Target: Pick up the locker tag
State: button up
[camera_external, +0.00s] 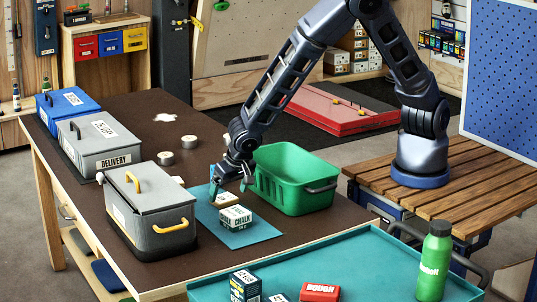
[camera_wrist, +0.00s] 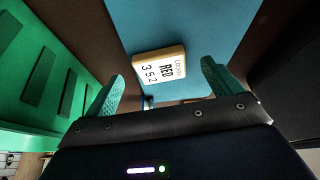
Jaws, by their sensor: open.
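The locker tag (camera_wrist: 160,64) is a small cream block with a yellow edge, printed "LOCKER RED 352". It lies on a blue mat (camera_wrist: 205,25) and shows between my fingertips in the wrist view. In the external view the tag (camera_external: 216,201) is partly hidden by my gripper and the chalk box. My gripper (camera_wrist: 163,70) has teal fingers spread apart, with nothing held. In the external view my gripper (camera_external: 230,186) is low over the mat, pointing down near the tag. The exact gap between fingers and tag cannot be told.
A green crate (camera_external: 285,203) is just right of my gripper. The brown table (camera_external: 145,125) has free room at the back.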

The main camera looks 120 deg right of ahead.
aim_at(225, 200)
jog(key=shift+x, duration=1.3)
jog(key=c, duration=1.1)
jog(key=shift+o, duration=0.2)
jog(key=shift+r, duration=0.15)
